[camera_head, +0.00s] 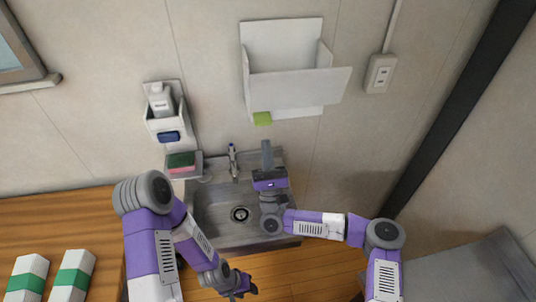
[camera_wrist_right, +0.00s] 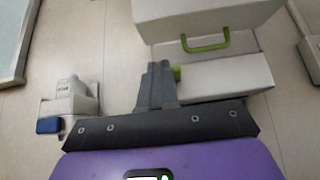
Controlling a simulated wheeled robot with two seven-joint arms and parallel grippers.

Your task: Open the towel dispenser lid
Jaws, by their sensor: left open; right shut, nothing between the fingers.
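The white towel dispenser (camera_head: 283,88) is mounted on the wall above the sink. In the head view its front panel stands out from the back plate (camera_head: 282,32), with a gap at the top; I cannot tell the lid's exact state. A green tab (camera_head: 262,118) shows at its lower edge. In the right wrist view the white dispenser (camera_wrist_right: 225,78) has a green handle (camera_wrist_right: 207,43), and a green piece shows beside my fingers. My right gripper (camera_head: 267,143) is shut and empty, pointing up, below the tab. My left gripper (camera_head: 244,290) is open and empty, low at the front.
The metal sink (camera_head: 210,215) has a faucet (camera_head: 233,160) close left of my right gripper. A wall holder with a white bottle (camera_head: 160,100) hangs left. Sponges (camera_head: 181,160) sit on a ledge below it. Green-banded packs (camera_head: 72,272) lie on the wooden counter. An outlet (camera_head: 380,73) is at right.

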